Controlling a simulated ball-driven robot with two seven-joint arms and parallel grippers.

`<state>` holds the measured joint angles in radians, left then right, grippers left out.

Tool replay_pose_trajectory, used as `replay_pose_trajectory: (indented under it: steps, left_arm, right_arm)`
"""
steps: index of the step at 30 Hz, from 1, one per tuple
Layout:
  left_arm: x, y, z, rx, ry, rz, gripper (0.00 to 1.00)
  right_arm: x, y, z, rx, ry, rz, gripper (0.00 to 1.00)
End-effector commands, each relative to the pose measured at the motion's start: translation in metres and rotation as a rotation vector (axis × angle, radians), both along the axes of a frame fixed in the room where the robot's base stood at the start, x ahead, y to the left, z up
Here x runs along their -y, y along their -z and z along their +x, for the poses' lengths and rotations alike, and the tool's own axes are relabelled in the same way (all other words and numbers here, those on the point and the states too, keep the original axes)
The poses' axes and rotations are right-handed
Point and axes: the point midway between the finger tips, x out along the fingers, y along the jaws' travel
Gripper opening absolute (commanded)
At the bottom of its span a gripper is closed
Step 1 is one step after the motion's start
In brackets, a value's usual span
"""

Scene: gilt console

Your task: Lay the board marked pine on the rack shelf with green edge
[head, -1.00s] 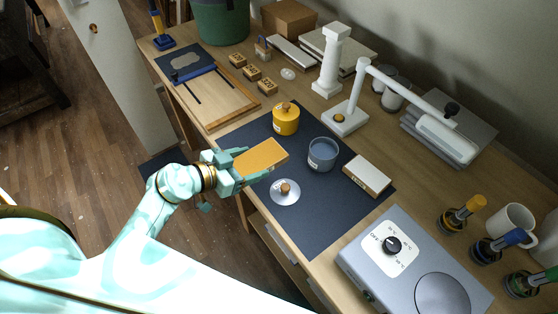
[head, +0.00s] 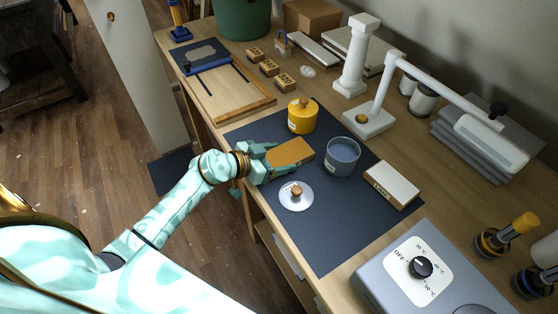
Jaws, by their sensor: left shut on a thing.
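My left gripper (head: 268,163) is shut on a flat orange-brown board (head: 293,152) at the near side of the dark mat. The board lies between the yellow lidded jar and the grey-blue pot; I cannot tell whether it touches the mat. No mark can be read on it. A second board or block (head: 393,183), white on top with a lettered brown edge too small to read surely, lies on the mat to the right. No green-edged rack shelf can be made out. My right gripper is not in view.
The yellow jar (head: 302,117), grey-blue pot (head: 343,157) and a silver lid (head: 296,196) stand close around the held board on the mat (head: 325,235). A white lamp (head: 370,120) stands behind, a hotplate (head: 430,275) at lower right. The mat's near part is clear.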

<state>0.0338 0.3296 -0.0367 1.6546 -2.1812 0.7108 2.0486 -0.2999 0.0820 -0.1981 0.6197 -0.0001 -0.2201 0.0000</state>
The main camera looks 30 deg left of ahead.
Motion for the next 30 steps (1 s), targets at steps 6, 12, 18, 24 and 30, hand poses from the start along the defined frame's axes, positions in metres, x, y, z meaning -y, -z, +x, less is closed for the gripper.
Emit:
replay_pose_trajectory:
  steps: [6,12,18,24,30]
  left_arm:
    - [0.0,-0.002,0.0,0.0,0.0,0.0,0.39]
    - [0.0,0.001,0.0,-0.001,0.0,0.001,0.9]
    - [0.0,0.001,0.0,-0.001,0.0,0.001,0.9]
    - [-0.006,-0.009,-0.01,-0.001,-0.001,0.002,0.9]
    - [-0.027,-0.028,-0.047,-0.003,0.0,0.002,0.9]
  right_arm:
    - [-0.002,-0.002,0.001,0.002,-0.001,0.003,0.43]
    - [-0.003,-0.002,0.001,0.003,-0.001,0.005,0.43]
    - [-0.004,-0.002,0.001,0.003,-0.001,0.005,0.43]
    - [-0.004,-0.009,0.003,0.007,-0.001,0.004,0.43]
    - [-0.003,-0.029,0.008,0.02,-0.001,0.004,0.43]
